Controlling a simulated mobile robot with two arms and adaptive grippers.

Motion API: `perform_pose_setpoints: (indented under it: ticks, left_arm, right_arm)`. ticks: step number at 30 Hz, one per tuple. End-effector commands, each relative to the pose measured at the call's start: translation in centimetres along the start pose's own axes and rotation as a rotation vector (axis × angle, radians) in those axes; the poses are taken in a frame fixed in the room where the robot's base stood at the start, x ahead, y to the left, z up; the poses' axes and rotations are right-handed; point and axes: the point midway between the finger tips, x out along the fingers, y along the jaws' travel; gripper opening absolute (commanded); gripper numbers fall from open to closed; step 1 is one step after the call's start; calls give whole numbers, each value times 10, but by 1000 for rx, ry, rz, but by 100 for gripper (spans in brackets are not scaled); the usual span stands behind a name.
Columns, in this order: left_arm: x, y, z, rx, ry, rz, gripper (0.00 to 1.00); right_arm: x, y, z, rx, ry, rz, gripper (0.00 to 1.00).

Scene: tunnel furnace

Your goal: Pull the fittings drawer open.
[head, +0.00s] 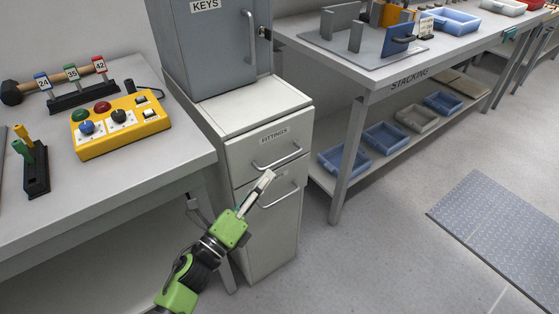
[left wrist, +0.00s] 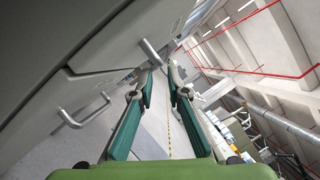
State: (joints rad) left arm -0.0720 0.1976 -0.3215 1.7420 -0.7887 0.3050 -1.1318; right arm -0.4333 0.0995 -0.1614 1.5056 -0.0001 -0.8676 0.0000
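The fittings drawer (head: 246,156) is the top drawer of a light grey cabinet, labelled FITTINGS. Its front looks flush and shut. My right gripper is not in view.
A second handle (head: 280,195) sits on the lower front, partly behind my gripper. A grey KEYS cabinet (head: 215,50) stands on top. A workbench (head: 120,185) is at left, a STACKING bench (head: 345,75) at right. Floor in front is clear.

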Motion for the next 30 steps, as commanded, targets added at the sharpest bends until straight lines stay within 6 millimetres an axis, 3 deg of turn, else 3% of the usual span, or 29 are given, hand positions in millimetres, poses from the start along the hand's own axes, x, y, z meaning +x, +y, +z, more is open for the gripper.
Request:
perform_pose_setpoints:
  ticks: [6, 12, 23, 25, 30]
  left_arm:
    - [43, -1, 0, -1, 0, -2, 15]
    - [65, 0, 0, -2, 0, 1, 15]
    - [70, 1, -1, -2, 1, 2, 15]
    - [70, 1, -1, -2, 1, 2, 2]
    - [70, 1, 0, -2, 0, 2, 0]
  right_arm:
    - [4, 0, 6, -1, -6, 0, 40]
    - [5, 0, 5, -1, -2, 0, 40]
    - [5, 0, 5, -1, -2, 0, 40]
    - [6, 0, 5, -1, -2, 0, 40]
    - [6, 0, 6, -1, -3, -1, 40]
